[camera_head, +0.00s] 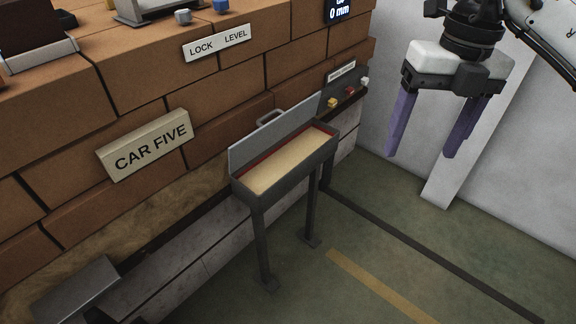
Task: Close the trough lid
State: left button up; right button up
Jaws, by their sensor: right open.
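The trough (241,191) is a dark grey box on legs against the brick wall, with a pale tan filling and a red inner edge. Its grey lid (262,141) stands raised along the wall side, tilted up, with a handle (270,117) at its top edge. The trough is open. My right gripper (424,146) is at the upper right, with purple fingers spread apart and nothing between them. It hangs in the air to the right of the trough, clear of the lid. My left gripper is not in view.
A panel with small coloured knobs (350,91) is on the wall right of the lid. A CAR FIVE sign (147,145) and a LOCK LEVEL sign (217,42) are on the bricks. A white post (480,130) stands behind my right gripper. The green floor (400,230) is clear.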

jog(key=shift+w+d+r+h, duration=0.15)
jog(key=shift+d+r, duration=0.1)
jog(key=shift+d, duration=0.15)
jog(key=shift+d+r+h, duration=0.15)
jog(key=shift+d+r, duration=0.1)
jog(key=shift+d, duration=0.15)
